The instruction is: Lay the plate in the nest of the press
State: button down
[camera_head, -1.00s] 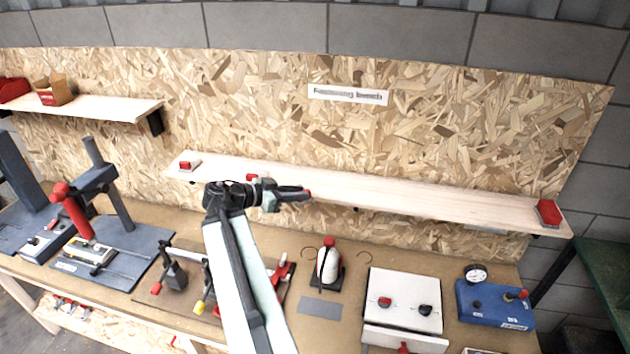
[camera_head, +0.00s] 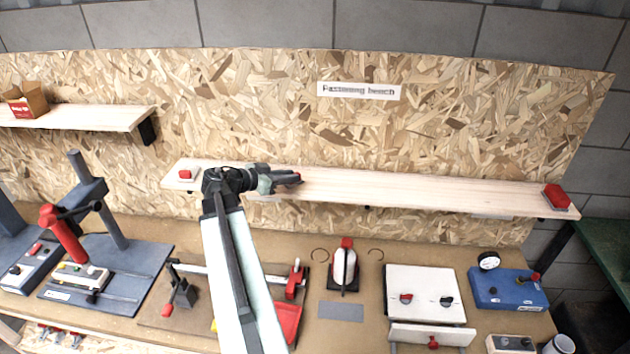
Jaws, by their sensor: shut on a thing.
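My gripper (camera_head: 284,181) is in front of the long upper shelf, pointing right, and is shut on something. The thing in it is too small and dark to make out, so I cannot tell whether it is the plate. A press with a red lever (camera_head: 62,235) and a dark column stands at the left of the bench on a grey-blue base (camera_head: 125,280). A light block with small knobs (camera_head: 80,275) sits low on that base. I cannot make out the nest clearly. My gripper is well to the right of the press and higher in the picture.
A flat grey rectangle (camera_head: 341,312) lies on the bench below a red-and-white tool (camera_head: 344,266). A clamp fixture (camera_head: 180,288), a red tray (camera_head: 287,322), a white box (camera_head: 425,293) and a blue gauge box (camera_head: 508,289) crowd the bench. The long shelf (camera_head: 420,192) runs behind my arm.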

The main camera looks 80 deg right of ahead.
jog(key=s+d, duration=0.1)
jog(key=d, duration=0.1)
jog(key=s+d, duration=0.1)
jog(key=d, duration=0.1)
jog(key=s+d, duration=0.1)
jog(key=d, duration=0.1)
jog(key=shift+s+f, duration=0.15)
jog(key=shift+f, duration=0.15)
jog(key=f+b, duration=0.2)
jog(key=b, duration=0.1)
jog(key=f+b, duration=0.1)
jog(key=f, duration=0.1)
jog(key=shift+s+d, duration=0.15)
jog(key=shift+d, duration=0.15)
jog(key=shift+r, duration=0.25)
jog(key=shift+f, duration=0.2)
jog(key=c, duration=1.3)
grip_release()
jog(key=shift+c, duration=0.2)
jog(key=shift+r, duration=0.35)
jog(key=p+v, duration=0.4)
jog(key=v, duration=0.8)
jog(key=shift+f, duration=0.15)
